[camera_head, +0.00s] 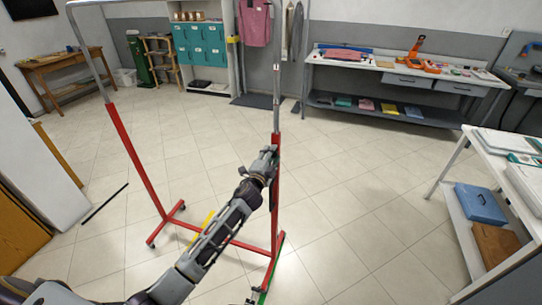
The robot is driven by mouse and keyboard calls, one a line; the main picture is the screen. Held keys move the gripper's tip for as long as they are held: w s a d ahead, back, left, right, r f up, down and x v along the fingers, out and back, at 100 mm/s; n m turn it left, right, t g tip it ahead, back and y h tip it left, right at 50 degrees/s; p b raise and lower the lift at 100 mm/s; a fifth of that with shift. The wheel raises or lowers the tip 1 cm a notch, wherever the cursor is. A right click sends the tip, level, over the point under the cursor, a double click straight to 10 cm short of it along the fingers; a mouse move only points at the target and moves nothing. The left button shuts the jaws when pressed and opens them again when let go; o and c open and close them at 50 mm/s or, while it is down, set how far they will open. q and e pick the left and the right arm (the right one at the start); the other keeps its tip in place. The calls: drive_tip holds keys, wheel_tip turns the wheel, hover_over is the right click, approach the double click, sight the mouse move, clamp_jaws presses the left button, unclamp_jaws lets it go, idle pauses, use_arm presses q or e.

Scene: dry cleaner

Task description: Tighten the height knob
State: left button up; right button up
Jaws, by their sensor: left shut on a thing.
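A garment rack with red lower posts (134,158) and grey upper tubes stands on the floor in front of me. My left arm comes in from the lower left. My left gripper (270,152) is at the right post of the rack, near the top of its red part, where the grey tube (277,95) goes in. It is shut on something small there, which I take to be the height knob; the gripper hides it. My right gripper is not in view.
A workbench (340,62) with tools stands at the back right. A white table (457,170) with a blue case (480,204) on its lower shelf is at the right. Teal lockers (200,45) stand at the back. The tiled floor between is mostly clear.

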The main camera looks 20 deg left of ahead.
use_arm(q)
drive_tip(key=m, duration=0.3)
drive_tip(key=shift+m, duration=0.3)
idle(0.4)
drive_tip(key=o, duration=1)
drive_tip(key=shift+s, duration=0.15)
drive_tip(key=shift+s+a, duration=0.15)
drive_tip(key=shift+s, duration=5.7)
